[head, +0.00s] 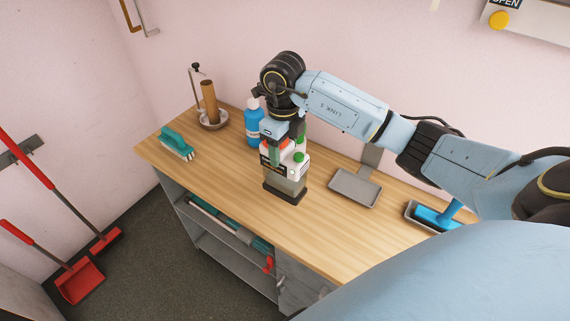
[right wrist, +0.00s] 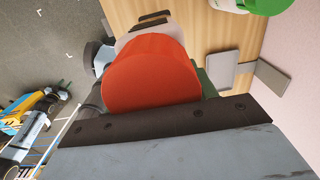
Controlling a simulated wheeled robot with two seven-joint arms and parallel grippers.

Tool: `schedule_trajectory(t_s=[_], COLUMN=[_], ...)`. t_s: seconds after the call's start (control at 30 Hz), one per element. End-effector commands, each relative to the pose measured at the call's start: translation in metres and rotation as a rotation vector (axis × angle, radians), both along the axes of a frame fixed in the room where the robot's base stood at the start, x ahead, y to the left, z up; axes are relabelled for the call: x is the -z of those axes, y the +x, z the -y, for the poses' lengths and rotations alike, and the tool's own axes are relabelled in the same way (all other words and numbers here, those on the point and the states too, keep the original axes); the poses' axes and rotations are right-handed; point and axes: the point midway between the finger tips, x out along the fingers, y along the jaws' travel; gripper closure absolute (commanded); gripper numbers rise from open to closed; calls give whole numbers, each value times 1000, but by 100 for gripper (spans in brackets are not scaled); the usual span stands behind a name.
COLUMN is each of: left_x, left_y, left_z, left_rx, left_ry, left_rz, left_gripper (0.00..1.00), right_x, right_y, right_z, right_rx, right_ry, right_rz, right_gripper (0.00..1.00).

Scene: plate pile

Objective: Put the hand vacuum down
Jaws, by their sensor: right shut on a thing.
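The hand vacuum (head: 285,182) hangs nose down from my right gripper (head: 281,138) at the middle of the wooden worktop (head: 240,212). Its dark lower end is at or just above the wood; I cannot tell whether it touches. My right gripper is shut on its upper part, and the fingers hide much of it. In the right wrist view, an orange-red part of the vacuum (right wrist: 150,78) fills the space before the gripper. My left gripper is in neither view.
A white container with green tops (head: 299,159) stands close behind the vacuum. An empty grey tray (head: 354,188) and a blue tool (head: 437,216) are right. Front worktop is clear.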

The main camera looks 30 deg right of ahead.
Motion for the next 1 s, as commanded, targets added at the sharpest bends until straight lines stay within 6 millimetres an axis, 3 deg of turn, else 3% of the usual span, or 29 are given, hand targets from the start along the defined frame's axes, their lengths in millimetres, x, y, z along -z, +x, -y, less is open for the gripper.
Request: schedule_trajectory(t_s=[0.57,0.97,1.0], left_x=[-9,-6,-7], left_y=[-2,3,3], left_z=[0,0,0], left_rx=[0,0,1], left_ry=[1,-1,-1], left_rz=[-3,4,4], left_gripper=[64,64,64], right_x=[54,60,61], right_y=[1,2,0], right_z=[0,0,0], right_rx=[-3,-3,-3], right_ry=[1,0,-1], right_rz=[5,7,3], right_gripper=[68,68,40])
